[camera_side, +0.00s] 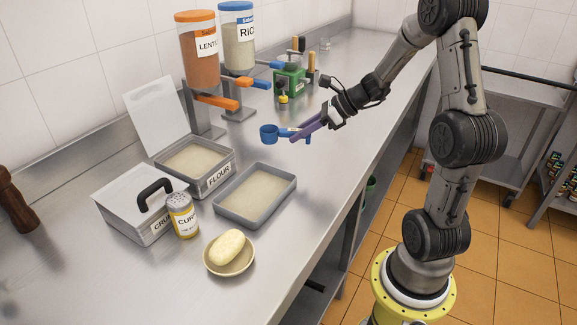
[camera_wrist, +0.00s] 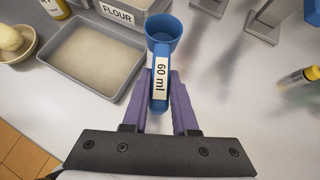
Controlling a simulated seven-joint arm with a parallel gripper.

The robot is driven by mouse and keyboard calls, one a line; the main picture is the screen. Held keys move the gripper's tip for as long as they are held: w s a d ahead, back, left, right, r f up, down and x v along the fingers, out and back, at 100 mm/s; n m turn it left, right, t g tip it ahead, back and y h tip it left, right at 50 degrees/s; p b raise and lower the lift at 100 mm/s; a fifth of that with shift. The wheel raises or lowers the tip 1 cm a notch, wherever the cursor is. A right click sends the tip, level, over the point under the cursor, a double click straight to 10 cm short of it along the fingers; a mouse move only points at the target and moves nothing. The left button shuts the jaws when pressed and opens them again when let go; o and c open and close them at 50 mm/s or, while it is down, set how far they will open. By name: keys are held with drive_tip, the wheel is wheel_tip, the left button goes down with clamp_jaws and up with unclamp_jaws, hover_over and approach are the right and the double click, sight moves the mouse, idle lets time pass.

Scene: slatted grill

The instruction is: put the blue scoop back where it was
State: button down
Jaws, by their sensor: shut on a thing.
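The blue scoop (camera_side: 268,133) is held in the air above the steel counter, its cup pointing left in the side view. In the wrist view the blue scoop (camera_wrist: 163,32) shows its open cup at the top and a white "60 ml" label on its handle. My gripper (camera_side: 303,133) is shut on the scoop's handle; its purple fingers lie on either side of the handle in the wrist view (camera_wrist: 161,85). I see no contents in the cup. A green holder block (camera_side: 290,80) with several upright handled tools stands behind the scoop.
A grey tray of pale powder (camera_side: 255,217) and an open FLOUR bin (camera_side: 229,165) lie left of the scoop. LENTILS (camera_side: 199,60) and RICE (camera_side: 238,42) dispensers stand behind. A lidded bin (camera_side: 118,212), CURRY shaker (camera_side: 182,222) and bowl (camera_side: 215,266) are in front. The counter's right part is clear.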

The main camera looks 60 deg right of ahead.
drive_tip(key=f, duration=0.3)
drive_tip(key=shift+s+d+f, duration=0.1)
drive_tip(key=shift+s+f, duration=0.15)
drive_tip(key=shift+f, duration=2.25)
drive_tip(key=shift+f, duration=0.2)
drive_tip(key=c, duration=0.7)
unclamp_jaws()
